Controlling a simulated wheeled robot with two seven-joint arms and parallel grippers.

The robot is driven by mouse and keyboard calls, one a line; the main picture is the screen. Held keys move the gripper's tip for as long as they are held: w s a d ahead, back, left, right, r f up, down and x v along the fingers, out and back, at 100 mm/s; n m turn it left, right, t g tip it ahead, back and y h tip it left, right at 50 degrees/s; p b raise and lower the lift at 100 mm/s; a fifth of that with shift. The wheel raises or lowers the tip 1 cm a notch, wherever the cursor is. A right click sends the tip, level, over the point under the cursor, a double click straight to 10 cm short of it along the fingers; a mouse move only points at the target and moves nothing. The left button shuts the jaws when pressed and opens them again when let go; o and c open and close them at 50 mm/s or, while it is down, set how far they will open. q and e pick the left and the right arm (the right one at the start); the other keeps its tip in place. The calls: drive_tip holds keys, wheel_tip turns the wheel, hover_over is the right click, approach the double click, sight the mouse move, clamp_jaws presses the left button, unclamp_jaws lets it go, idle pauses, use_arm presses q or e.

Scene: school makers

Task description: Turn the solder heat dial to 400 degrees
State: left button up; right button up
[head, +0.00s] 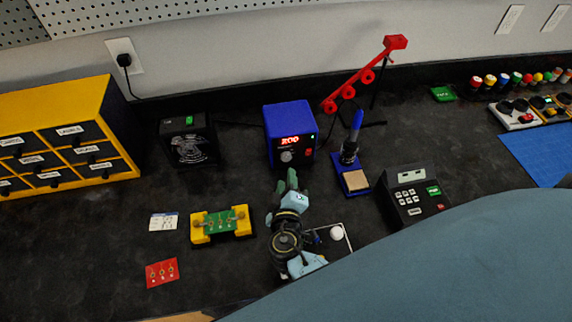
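The solder station (290,128) is a blue box at the back middle of the bench, with a dark front. Its red display (290,141) reads 200. The pale round heat dial (287,156) sits below the display, on the left of the front. My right gripper (287,182) is just in front of the station and below the dial in the head view, apart from it. Its two dark fingers point toward the station and look parted, with nothing between them. My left gripper is not in view.
A soldering iron in its blue stand (354,175) is right of the station, with a red jointed arm (362,76) behind. A black fan box (188,141) is to the left. A yellow board holder (221,224) and a dark keypad box (411,193) flank my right arm.

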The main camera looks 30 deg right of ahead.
sight(286, 159)
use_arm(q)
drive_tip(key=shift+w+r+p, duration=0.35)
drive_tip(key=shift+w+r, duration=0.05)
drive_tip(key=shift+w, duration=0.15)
use_arm(e)
drive_tip(key=x, duration=0.7)
drive_tip(key=shift+w+d+r, duration=0.1)
drive_tip(key=shift+w+r, duration=0.05)
drive_tip(key=shift+w, duration=0.15)
drive_tip(key=c, duration=0.7)
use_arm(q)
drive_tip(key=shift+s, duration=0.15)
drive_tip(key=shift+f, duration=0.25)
